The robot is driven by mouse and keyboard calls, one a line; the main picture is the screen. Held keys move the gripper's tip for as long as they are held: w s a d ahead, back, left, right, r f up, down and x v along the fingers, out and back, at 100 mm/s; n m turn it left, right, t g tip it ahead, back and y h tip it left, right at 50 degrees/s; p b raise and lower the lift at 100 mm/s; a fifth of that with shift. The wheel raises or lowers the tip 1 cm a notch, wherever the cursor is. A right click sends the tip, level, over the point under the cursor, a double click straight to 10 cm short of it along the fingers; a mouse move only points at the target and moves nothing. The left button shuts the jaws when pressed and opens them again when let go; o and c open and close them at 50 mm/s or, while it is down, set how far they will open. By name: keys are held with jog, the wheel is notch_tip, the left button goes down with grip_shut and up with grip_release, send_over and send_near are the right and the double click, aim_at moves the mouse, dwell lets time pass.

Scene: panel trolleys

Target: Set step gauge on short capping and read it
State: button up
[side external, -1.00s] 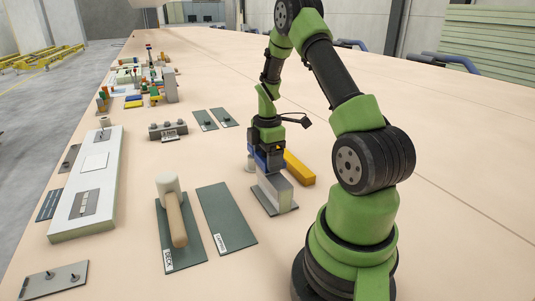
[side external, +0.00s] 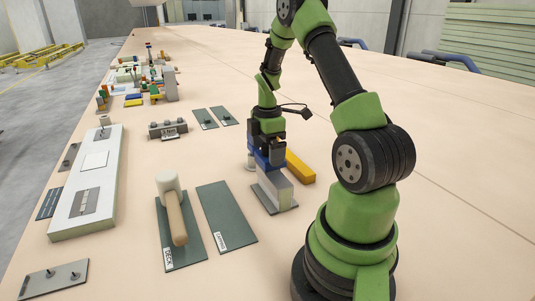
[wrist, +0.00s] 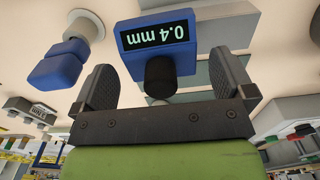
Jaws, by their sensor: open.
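The step gauge is a blue block (side external: 268,158) on top of the short capping (side external: 273,191), a pale upright piece on a flat grey plate. In the wrist view the gauge (wrist: 163,48) has a dark display reading 0.4 mm, upside down in the picture, and a black round knob facing me. My gripper (side external: 267,141) is just above the gauge. In the wrist view my gripper (wrist: 164,84) is open, with one finger on each side of the knob and a gap at both. The gauge's contact face is hidden.
A yellow bar (side external: 300,168) lies close behind the capping. A mallet (side external: 173,208) rests on a dark green plate, beside another green plate (side external: 226,216). A long white panel (side external: 92,183) lies at left. The table at right beyond my arm is clear.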

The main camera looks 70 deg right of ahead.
jog(key=shift+r, duration=2.95)
jog(key=w+a+r+m+t, duration=0.2)
jog(key=a+r+m, duration=0.1)
jog(key=a+r, duration=0.5)
jog(key=s+a+r+m+t+y, duration=0.1)
jog(key=s+a+r+m+t, duration=0.1)
jog(key=s+a+m, duration=0.3)
jog(key=s+a+r+m+t+y, duration=0.1)
jog(key=s+a+r+m+t, duration=0.2)
jog(key=a, duration=1.1)
notch_tip(320, 180, up, 2)
jog(key=shift+s+m, duration=1)
jog(key=shift+s, duration=0.1)
